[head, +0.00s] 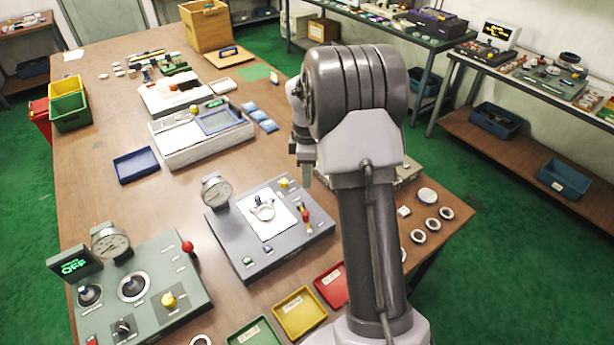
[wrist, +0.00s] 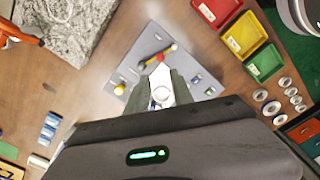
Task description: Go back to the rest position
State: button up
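My arm stands upright in the head view, and part of my gripper (head: 307,172) shows at its left side, above the table. In the wrist view my gripper (wrist: 162,88) points down, its two fingers apart with nothing held between them. Beyond the gap is a white plate with a pale ring (wrist: 160,94). In the head view this ring (head: 262,211) lies on the white plate of a grey-blue fixture (head: 285,245), with a dial gauge beside it. The gripper is above and apart from the fixture.
Several rings (head: 418,237) lie at the table's right edge. Red, yellow (head: 299,312) and green trays stand at the front. A green-grey control panel (head: 150,290) reads OFF at front left. Side benches (head: 520,75) stand beyond a green floor aisle.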

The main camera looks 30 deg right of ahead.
jog(key=s+a+r+m+t+b, duration=0.2)
jog(key=s+a+r+m+b, duration=0.25)
jog(key=s+a, duration=0.4)
jog(key=s+a+r+m+t+b, duration=0.2)
jog(key=s+a+r+m+b, duration=0.3)
jog(key=a, duration=0.6)
jog(key=s+a+f+m+t+y, duration=0.1)
jog(key=s+a+m, duration=0.1)
jog(key=s, duration=0.3)
jog(key=s+a+f+m+y+b, duration=0.1)
jog(key=s+a+m, duration=0.2)
jog(key=s, duration=0.3)
jog(key=shift+s+a+m+t, duration=0.15)
jog(key=shift+a+m+t, duration=0.2)
jog(key=shift+m+t, duration=0.1)
jog(key=shift+o, duration=0.4)
